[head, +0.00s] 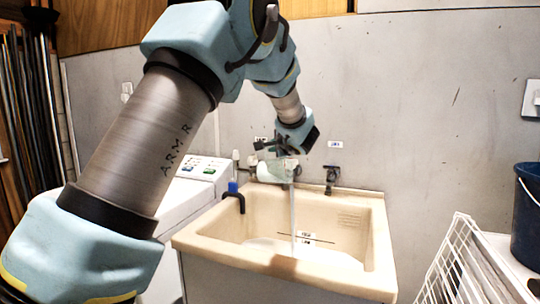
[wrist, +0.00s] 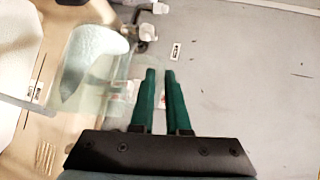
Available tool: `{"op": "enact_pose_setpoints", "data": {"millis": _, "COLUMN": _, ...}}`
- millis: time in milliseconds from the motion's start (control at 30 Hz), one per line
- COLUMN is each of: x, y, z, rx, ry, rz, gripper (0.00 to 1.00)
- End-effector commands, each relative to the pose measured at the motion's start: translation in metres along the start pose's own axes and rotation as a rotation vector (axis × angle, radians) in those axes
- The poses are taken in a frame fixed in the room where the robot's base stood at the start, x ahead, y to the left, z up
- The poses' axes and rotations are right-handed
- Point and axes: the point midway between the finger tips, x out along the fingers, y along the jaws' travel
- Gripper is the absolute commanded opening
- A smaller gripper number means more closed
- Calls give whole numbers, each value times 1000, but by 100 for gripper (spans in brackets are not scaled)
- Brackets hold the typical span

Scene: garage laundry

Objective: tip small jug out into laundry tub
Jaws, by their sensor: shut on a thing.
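The small jug (head: 275,172) is clear and tilted above the laundry tub (head: 372,240). A thin pale stream (head: 293,215) runs from it down into the tub. In the wrist view the jug (wrist: 110,72) lies left of the fingers, with pale bluish liquid (wrist: 92,60) inside it. My gripper (head: 284,150) is shut on the jug; its green fingers show close together in the wrist view (wrist: 160,75). The exact grip on the jug is hard to make out. The tub is cream-coloured, with something whitish in its bottom.
Dark taps, one at right (head: 332,178), stand on the wall behind the tub. A blue-topped item (head: 233,190) with a dark hook sits at the tub's left rim. A white washing machine (head: 195,190) is left. A white rack (head: 465,265) and dark blue bucket (head: 526,220) are right.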

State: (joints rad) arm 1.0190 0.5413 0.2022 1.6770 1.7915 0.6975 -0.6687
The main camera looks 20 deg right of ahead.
Motion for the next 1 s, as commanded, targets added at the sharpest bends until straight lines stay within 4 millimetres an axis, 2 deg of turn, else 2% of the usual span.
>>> {"op": "enact_pose_setpoints", "data": {"millis": 167, "x": -6, "y": -5, "z": -5, "rx": 37, "ry": -11, "rz": -39, "gripper": 0}}
{"op": "enact_pose_setpoints", "data": {"millis": 1000, "x": -20, "y": 1, "z": -20, "rx": 156, "ry": -44, "rz": -159, "gripper": 0}}
